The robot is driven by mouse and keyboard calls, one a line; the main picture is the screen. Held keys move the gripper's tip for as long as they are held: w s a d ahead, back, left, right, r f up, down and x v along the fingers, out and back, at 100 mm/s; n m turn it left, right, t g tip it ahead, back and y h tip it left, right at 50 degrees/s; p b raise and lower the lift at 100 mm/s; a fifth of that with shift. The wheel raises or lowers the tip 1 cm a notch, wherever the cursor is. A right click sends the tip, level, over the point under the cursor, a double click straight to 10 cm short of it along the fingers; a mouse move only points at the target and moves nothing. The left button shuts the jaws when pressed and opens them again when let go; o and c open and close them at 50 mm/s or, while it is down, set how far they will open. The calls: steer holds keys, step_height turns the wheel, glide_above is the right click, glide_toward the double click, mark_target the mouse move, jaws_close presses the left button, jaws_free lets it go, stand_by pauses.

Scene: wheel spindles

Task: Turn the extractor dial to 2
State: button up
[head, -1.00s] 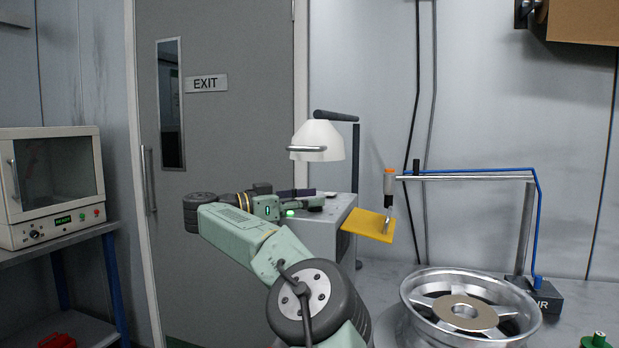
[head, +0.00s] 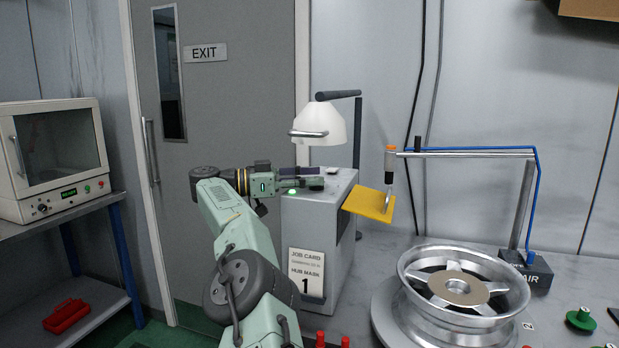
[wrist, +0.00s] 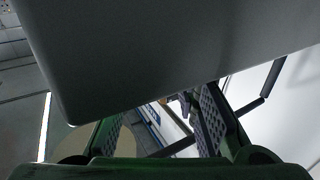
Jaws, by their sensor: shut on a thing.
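My gripper (head: 318,184) is at the top of the grey cabinet (head: 345,225), below the white hood (head: 320,122). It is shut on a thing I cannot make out. In the wrist view my two textured fingers stand apart, and their tips are hidden by a large dark grey slab (wrist: 170,50). A dark flat bar (head: 298,170) shows just above my fingers in the head view. A green light (head: 291,192) glows beside the gripper. I cannot make out the extractor dial or its setting.
A yellow plate (head: 370,205) juts out right of the cabinet. A job card (head: 306,272) is on the cabinet's front. A silver wheel (head: 462,295) and air-line stand (head: 526,215) are on the right bench.

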steer(key=shift+d+f, duration=0.1)
steer(key=shift+f, duration=0.15)
steer(key=o, duration=1.2)
steer(key=shift+r, duration=0.1)
steer(key=shift+c, duration=0.2)
steer(key=shift+t+b, duration=0.3)
steer(key=shift+b, duration=0.25)
